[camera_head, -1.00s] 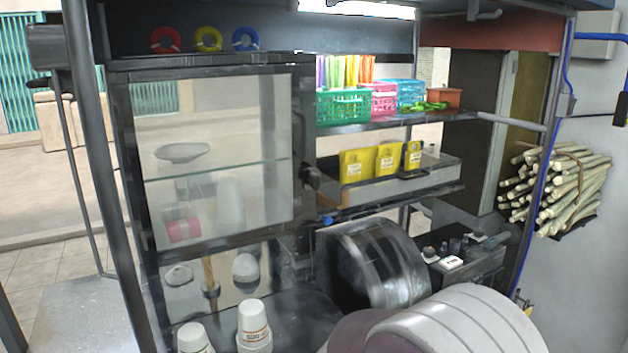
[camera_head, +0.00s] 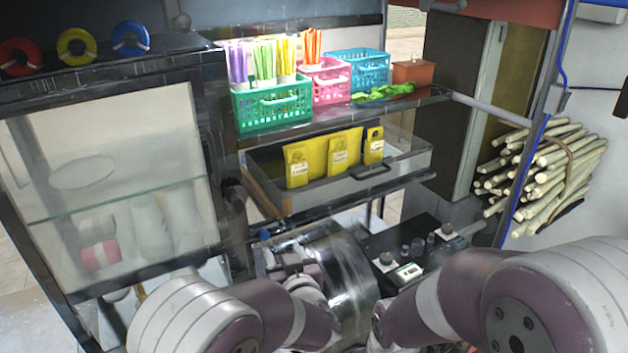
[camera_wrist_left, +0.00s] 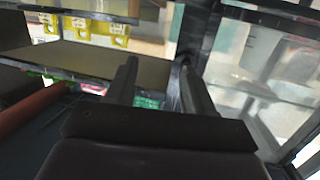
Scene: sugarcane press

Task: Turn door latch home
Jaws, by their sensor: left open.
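The glass-fronted cabinet door (camera_head: 120,190) stands at the left in the head view. A dark latch knob (camera_head: 234,194) sits on its right-hand frame; its exact angle is hard to make out. My left gripper (camera_head: 285,260) is below and to the right of the latch, in front of the dark press drum (camera_head: 340,270), apart from the latch. In the left wrist view its two dark fingers (camera_wrist_left: 157,66) are spread, with nothing clearly held between them. The cabinet glass (camera_wrist_left: 255,75) is just to their right. My right arm shows at lower right, but its gripper is out of view.
A shelf holds a green basket (camera_head: 272,106) and other baskets. Below it, a drawer tray (camera_head: 400,160) with yellow packets (camera_head: 340,150) juts out right of the latch. A control box (camera_head: 410,250) and a cane bundle (camera_head: 548,175) are further right.

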